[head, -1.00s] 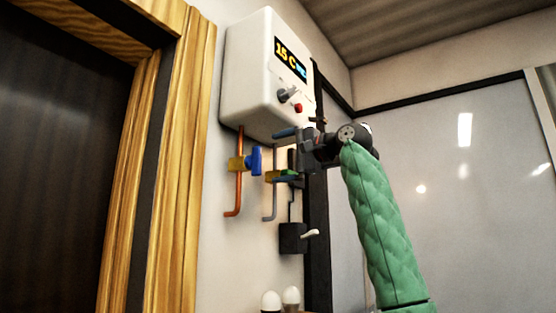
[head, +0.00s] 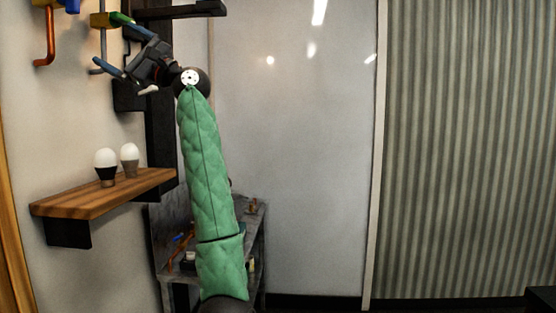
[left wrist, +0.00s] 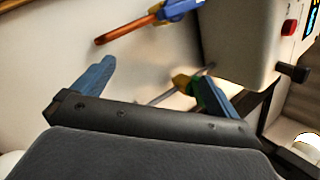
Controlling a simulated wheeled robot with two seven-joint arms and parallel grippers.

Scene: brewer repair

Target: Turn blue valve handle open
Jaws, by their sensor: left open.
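The blue valve handle (head: 72,5) is at the top edge of the head view, cut off, on a yellow valve body on a copper pipe (head: 50,40). In the left wrist view the blue handle (left wrist: 178,9) is at the top, beyond my fingers. My left gripper (head: 108,40) is open with blue fingertips, to the right of and below the blue handle, apart from it. In the left wrist view my left gripper (left wrist: 155,74) has nothing between its spread fingers. One finger overlaps the green valve handle (head: 121,19); I cannot tell if they touch. My right gripper is not in view.
The white heater (left wrist: 240,45) with a red button (left wrist: 290,27) is close at right in the wrist view. A wooden shelf (head: 75,203) with two bulbs (head: 106,165) is below the gripper. A grey bench (head: 255,225) stands behind my arm. The right side looks free.

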